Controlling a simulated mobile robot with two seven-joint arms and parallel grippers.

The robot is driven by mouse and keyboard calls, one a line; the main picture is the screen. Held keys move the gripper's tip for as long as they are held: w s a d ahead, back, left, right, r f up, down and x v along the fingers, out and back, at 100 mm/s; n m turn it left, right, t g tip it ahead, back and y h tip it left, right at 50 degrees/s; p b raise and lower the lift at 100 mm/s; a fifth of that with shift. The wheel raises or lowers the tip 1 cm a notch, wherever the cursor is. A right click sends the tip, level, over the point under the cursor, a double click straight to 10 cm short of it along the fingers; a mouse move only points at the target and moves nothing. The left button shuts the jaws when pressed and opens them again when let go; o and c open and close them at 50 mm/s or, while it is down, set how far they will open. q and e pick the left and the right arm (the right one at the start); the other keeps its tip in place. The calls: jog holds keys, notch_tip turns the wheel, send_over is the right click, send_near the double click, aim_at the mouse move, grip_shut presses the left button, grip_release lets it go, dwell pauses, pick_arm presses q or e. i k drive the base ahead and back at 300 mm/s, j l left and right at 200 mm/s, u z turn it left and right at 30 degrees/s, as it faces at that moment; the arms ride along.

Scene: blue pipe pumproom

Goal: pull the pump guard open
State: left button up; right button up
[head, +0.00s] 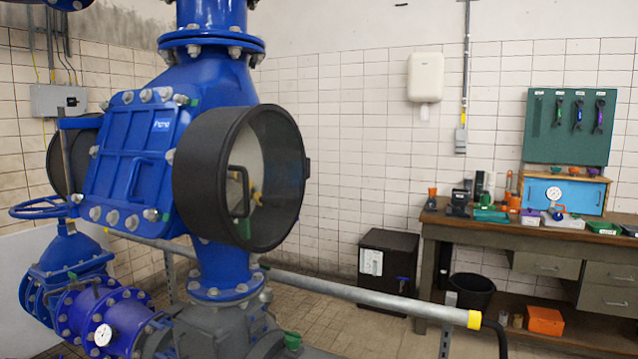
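The likely pump guard (207,165) is a round, black-rimmed cover with a clear face, on the right side of the blue pump housing (215,85). A black bar handle (245,190) stands upright on the left part of its face. A small dark tab sits on the rim's right edge. The guard appears seated against the housing; its hinge is not clear to me. A blue square plate (118,160) with its own blue handle faces left of it. Neither of my grippers shows in the head view.
A grey rail (360,294) with a yellow end band crosses low in front. A blue handwheel valve (45,208) and gauge (103,335) stand lower left. Tiled floor lies between.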

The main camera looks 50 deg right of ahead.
aim_at(229, 146)
jog(key=z, duration=1.45)
